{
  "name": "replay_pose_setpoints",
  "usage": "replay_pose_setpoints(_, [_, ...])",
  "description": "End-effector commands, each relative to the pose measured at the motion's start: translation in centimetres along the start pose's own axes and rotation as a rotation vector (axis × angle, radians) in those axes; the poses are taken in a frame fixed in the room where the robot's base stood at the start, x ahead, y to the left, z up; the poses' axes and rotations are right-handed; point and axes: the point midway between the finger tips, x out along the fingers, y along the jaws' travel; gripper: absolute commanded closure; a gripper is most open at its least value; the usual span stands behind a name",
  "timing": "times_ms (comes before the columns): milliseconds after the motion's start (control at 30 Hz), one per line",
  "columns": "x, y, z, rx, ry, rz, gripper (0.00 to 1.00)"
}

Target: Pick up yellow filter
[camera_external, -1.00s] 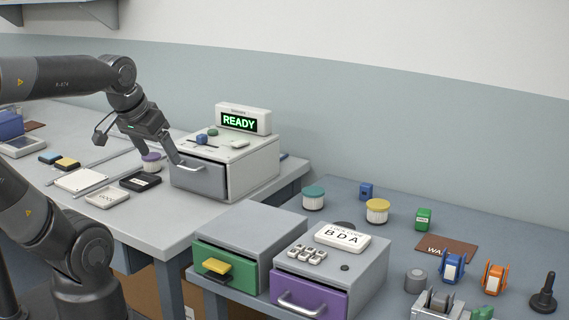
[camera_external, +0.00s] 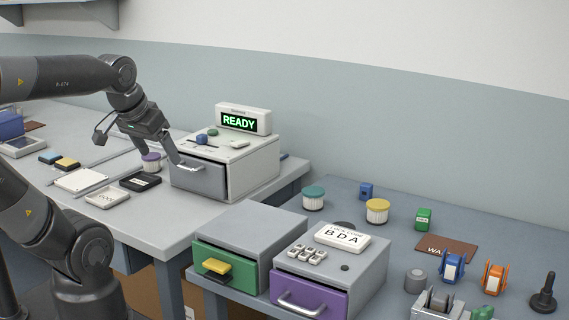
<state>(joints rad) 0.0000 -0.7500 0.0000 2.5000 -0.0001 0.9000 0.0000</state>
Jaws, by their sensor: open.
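The yellow filter (camera_external: 377,211) is a short white pleated cylinder with a yellow lid. It stands upright on the right-hand table, behind the purple-drawer box. My gripper (camera_external: 163,166) is far to its left, over the left table, pointing down with its fingers apart. A purple-lidded filter (camera_external: 152,162) stands by the fingers, partly hidden by them; I cannot tell whether they touch it. One finger is close to the handle of the grey drawer (camera_external: 198,178).
A teal-lidded filter (camera_external: 313,199) stands left of the yellow one. The READY display (camera_external: 239,121) tops the grey-drawer box. The green-drawer box (camera_external: 247,235) and purple-drawer box (camera_external: 362,272) stand in front. A green canister (camera_external: 423,218) is to the right.

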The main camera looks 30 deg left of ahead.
Motion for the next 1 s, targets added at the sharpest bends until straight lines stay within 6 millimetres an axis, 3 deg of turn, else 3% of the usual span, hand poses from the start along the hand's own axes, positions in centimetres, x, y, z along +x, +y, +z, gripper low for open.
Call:
replay_pose_setpoints(767, [0.0,0.0,-0.2,0.001,-0.001,0.001,0.19])
replay_pose_setpoints(867, [0.1,0.3,-1.4,0.005,-0.006,0.007,0.19])
replay_pose_setpoints(1000, [0.7,1.3,-4.9,0.017,-0.017,0.025,0.19])
